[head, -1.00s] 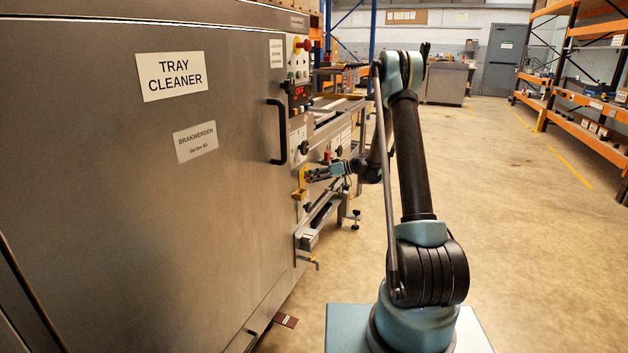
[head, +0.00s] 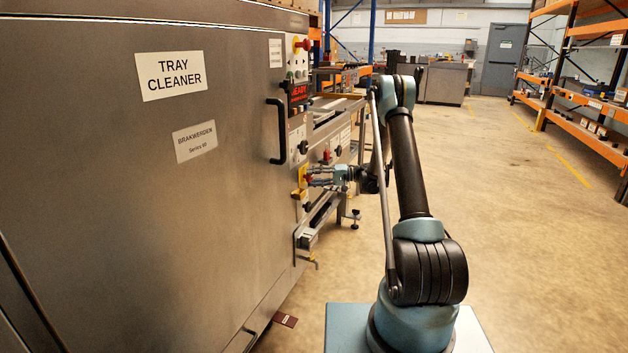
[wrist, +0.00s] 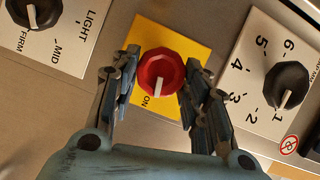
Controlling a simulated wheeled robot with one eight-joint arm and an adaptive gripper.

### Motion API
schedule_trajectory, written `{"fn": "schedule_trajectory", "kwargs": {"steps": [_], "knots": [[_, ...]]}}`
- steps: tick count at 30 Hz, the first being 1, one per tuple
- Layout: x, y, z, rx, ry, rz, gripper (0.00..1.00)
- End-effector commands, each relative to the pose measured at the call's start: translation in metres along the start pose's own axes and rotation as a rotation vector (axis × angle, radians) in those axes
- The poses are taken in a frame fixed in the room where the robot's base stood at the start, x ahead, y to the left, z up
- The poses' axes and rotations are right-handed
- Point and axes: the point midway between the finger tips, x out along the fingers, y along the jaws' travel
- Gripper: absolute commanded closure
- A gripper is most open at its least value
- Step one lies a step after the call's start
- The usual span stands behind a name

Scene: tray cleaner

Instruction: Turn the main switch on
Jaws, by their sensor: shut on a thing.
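The main switch is a red knob (wrist: 160,70) on a yellow plate (wrist: 175,32) in the wrist view. Its white pointer line is turned toward the printed word ON at the plate's lower edge. My gripper (wrist: 161,74) has one finger on each side of the knob and is shut on it. In the head view my gripper (head: 310,178) reaches left to the machine's panel, against the yellow plate (head: 303,172). The display (head: 300,92) above is lit red and appears to read READY.
A black knob marked LIGHT, MID and FIRM (wrist: 34,10) and a numbered black knob (wrist: 287,84) flank the switch. The tray cleaner's door handle (head: 276,130) sticks out left of the panel. Open floor (head: 540,250) lies to the right.

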Motion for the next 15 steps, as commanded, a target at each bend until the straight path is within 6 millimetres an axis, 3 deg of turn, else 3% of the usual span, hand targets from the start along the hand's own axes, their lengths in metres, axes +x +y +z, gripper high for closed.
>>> {"fn": "schedule_trajectory", "kwargs": {"steps": [15], "knots": [[-0.0020, 0.0044, -0.0030, 0.189, 0.009, -0.075, 0.82]]}}
